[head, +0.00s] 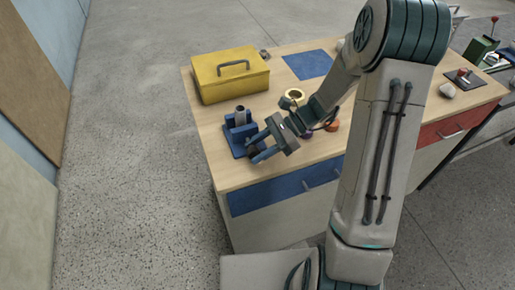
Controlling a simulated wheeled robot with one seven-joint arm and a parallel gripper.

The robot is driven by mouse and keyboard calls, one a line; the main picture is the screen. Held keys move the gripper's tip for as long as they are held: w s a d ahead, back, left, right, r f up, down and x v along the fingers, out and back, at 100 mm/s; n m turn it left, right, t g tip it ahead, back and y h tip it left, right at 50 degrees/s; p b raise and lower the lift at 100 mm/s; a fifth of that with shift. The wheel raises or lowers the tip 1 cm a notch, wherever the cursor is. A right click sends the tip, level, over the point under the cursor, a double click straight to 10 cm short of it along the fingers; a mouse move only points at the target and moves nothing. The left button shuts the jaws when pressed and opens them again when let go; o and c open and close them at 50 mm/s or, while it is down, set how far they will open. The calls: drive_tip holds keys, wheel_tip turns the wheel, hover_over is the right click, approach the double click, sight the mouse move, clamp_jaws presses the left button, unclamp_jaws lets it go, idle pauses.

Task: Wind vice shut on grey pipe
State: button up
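The blue vice (231,146) stands on the near left part of the wooden workbench. The grey pipe (241,116) stands upright at the vice's jaws, with its dark open end upward. I cannot tell whether the jaws touch it. My gripper (256,150) is at the vice's right front side, pointing left. Its two blue-tipped fingers are spread apart, one above the other in the picture. A small dark part of the vice shows near the fingertips. The vice's handle is not clear, being small and partly hidden by my fingers.
A yellow toolbox (230,82) stands behind the vice on the workbench (208,150). A tape roll (293,97) and small red and purple items (331,126) lie near my wrist. A blue mat (308,65) lies farther back. Open floor is at left.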

drive_tip(key=b+v, duration=0.1)
drive_tip(key=v, duration=1.2)
drive_tip(key=shift+d, duration=0.3)
drive_tip(key=shift+w+r, duration=0.1)
drive_tip(key=shift+r, duration=0.05)
drive_tip(key=s+r+n+t+h, duration=0.2)
drive_tip(key=s+n+t+h, duration=0.1)
drive_tip(key=s+n+h, duration=0.3)
drive_tip(key=s+r+n+t+h, duration=0.3)
drive_tip(key=s+n+h, duration=0.3)
drive_tip(key=s+n, duration=0.2)
drive_tip(key=shift+s+a+n, duration=0.4)
drive_tip(key=shift+s+a, duration=0.05)
drive_tip(key=shift+s, duration=0.6)
drive_tip(key=shift+r, duration=0.15)
drive_tip(key=shift+c, duration=0.5)
drive_tip(key=shift+d, duration=0.1)
